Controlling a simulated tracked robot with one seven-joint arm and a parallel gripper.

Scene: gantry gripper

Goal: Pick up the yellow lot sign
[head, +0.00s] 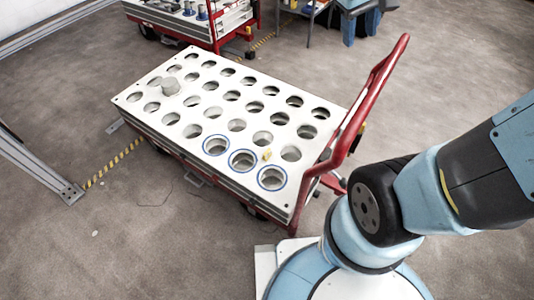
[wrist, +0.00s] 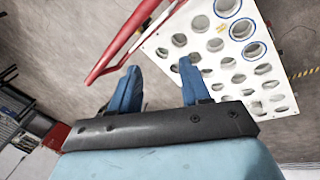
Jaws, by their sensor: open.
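The yellow lot sign (head: 267,154) is a small yellow piece on the white top of the cart (head: 168,119), between the blue-ringed holes near the red handle. In the wrist view a small yellowish mark that looks like the sign (wrist: 222,29) shows on the cart top, too small to make out well. My gripper (wrist: 157,82) shows in the wrist view with its two blue fingers spread apart and nothing between them. It is well away from the sign, with floor and the red handle seen beyond the fingers. The head view does not show my fingers.
The cart's red handle (head: 369,97) rises at its right end, between my arm and the cart top. Another red cart (head: 194,22) stands behind. A metal frame foot (head: 70,193) is at left. Floor is mostly clear.

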